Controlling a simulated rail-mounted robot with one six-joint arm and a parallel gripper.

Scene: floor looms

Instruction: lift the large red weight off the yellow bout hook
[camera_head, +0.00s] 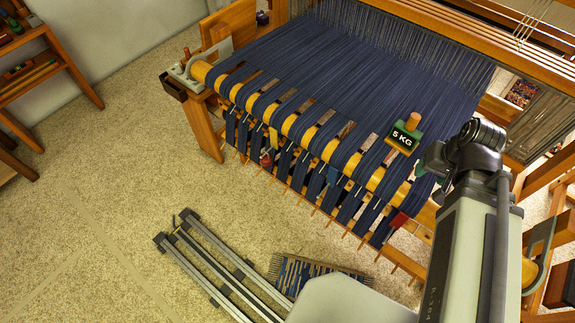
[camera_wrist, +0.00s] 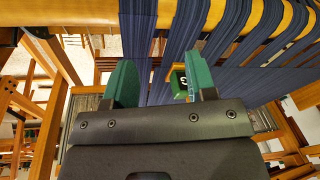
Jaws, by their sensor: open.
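A red piece (camera_head: 399,219) hangs low on the warp bouts at the right of the loom's front, and a smaller red piece (camera_head: 266,160) hangs farther left. I cannot tell for sure which is the large red weight. The yellow bout hook cannot be picked out at this size. My gripper (camera_wrist: 162,78) is open in the wrist view, its two green fingers apart with no red weight between them. In the head view my wrist is at the right, above and right of the right-hand red piece; the fingers are mostly hidden there.
A blue piece (camera_head: 332,175) hangs mid-row. Rails (camera_head: 215,265) and a woven piece (camera_head: 300,272) lie below.

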